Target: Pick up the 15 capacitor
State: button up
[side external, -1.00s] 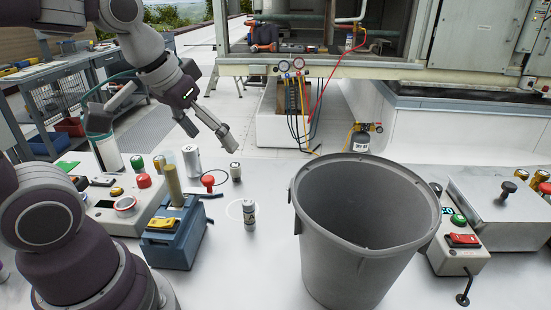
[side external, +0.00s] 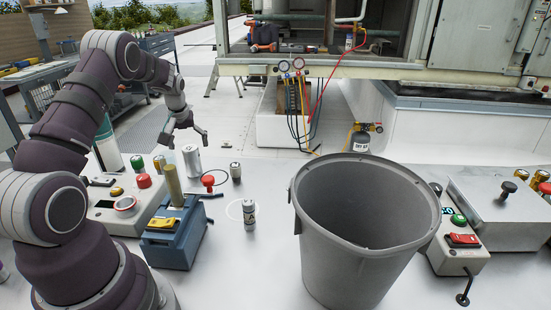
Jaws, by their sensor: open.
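Several cylinders that look like capacitors stand upright on the white table. A tall silver one (side external: 191,161) is at the back. A small silver one with a dark top (side external: 235,172) stands to its right. Another small one with a dark band (side external: 249,214) stands nearer the camera, beside a white ring. I cannot read a 15 on any of them. My gripper (side external: 186,143) is open and empty, pointing down. In the picture it shows just above the tall silver cylinder; its exact depth is unclear. No capacitor is between its fingers.
A large grey bin (side external: 365,225) fills the table's right middle. A blue box with a tan cylinder (side external: 174,240) stands at front left, near a red-knobbed plug (side external: 208,183). A button panel (side external: 118,212) is left; a switch box (side external: 460,250) is right.

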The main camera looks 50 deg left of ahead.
jog(key=x, duration=0.2)
jog(key=shift+a+f, duration=0.15)
jog(key=shift+f, duration=0.25)
jog(key=c, duration=1.3)
jog(key=shift+r, duration=0.1)
